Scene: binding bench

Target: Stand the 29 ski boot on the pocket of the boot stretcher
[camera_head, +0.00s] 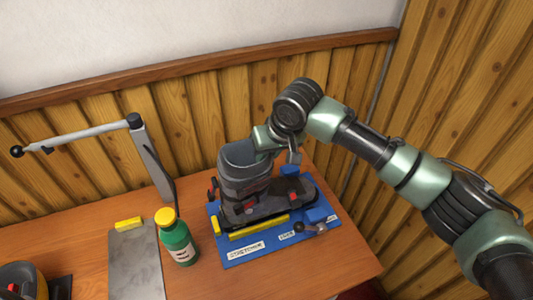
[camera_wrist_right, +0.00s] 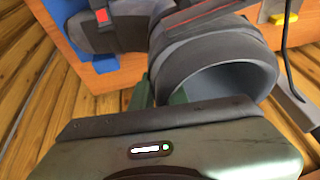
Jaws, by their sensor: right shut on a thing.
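The grey-and-black ski boot (camera_head: 246,178) with red buckles is upright over the blue boot stretcher (camera_head: 235,258), its toe to the right. A yellow bar (camera_head: 258,229) runs along its near side. I cannot tell whether the sole rests fully in the pocket, which the boot hides. No size number is readable on it. My right gripper (camera_head: 266,140) is shut on the rim of the boot's cuff, at its upper right. In the right wrist view the boot's open cuff (camera_wrist_right: 222,85) lies just beyond my fingers (camera_wrist_right: 158,97). My left gripper is out of view.
A green bottle with yellow cap (camera_head: 178,243) stands left of the stretcher. A grey plate (camera_head: 135,265) with a lever post (camera_head: 152,165) is further left. Another dark-and-yellow object (camera_head: 20,280) is at the lower left edge. The wooden wall is close behind.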

